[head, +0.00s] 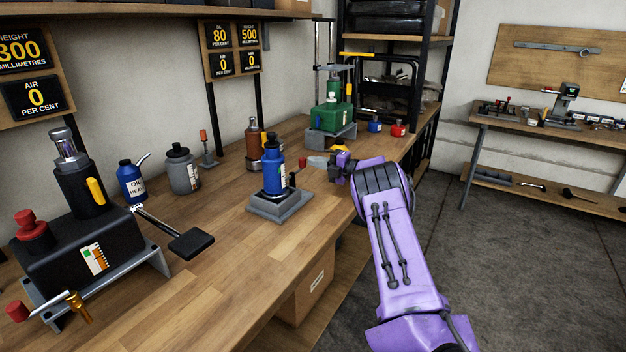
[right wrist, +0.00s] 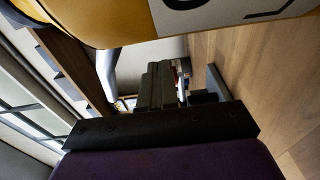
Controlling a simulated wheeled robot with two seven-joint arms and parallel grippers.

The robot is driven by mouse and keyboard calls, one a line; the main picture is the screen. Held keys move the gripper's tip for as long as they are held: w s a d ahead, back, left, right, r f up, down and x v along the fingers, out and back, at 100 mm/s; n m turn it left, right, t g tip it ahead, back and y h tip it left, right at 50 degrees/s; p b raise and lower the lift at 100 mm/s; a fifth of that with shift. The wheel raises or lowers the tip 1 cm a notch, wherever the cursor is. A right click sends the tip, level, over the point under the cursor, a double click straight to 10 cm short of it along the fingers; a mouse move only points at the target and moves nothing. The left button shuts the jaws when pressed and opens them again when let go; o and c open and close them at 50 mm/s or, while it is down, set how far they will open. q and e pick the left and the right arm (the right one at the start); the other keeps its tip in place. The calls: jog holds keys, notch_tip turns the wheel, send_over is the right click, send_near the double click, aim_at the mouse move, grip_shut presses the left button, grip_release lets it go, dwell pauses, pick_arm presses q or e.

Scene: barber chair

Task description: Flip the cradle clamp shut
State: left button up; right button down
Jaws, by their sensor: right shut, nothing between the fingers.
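A blue cylinder-shaped unit (head: 272,178) stands upright in a grey cradle (head: 279,208) on the bench in the head view. A small dark post with a red part (head: 291,180) stands at its right side; I cannot tell for sure whether this is the clamp, or how it is set. My right gripper (head: 332,167), on the purple arm, is to the right of and beyond the cradle, low over the bench. It is shut and empty. Its dark fingers (right wrist: 160,80) show in the right wrist view. My left gripper is not in view.
A black pump unit (head: 88,255) with a pedal stands at the left. Bottles (head: 181,170) and an orange-brown cylinder (head: 252,140) stand behind the cradle, with a green press (head: 332,115) further back. A yellow body (right wrist: 130,25) with a pale label is close above my fingers.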

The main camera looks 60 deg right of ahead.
jog(key=s, duration=0.3)
jog(key=s+d+b, duration=0.1)
jog(key=s, duration=0.6)
jog(key=shift+s+d, duration=0.15)
jog(key=shift+s, duration=0.05)
dwell(0.3)
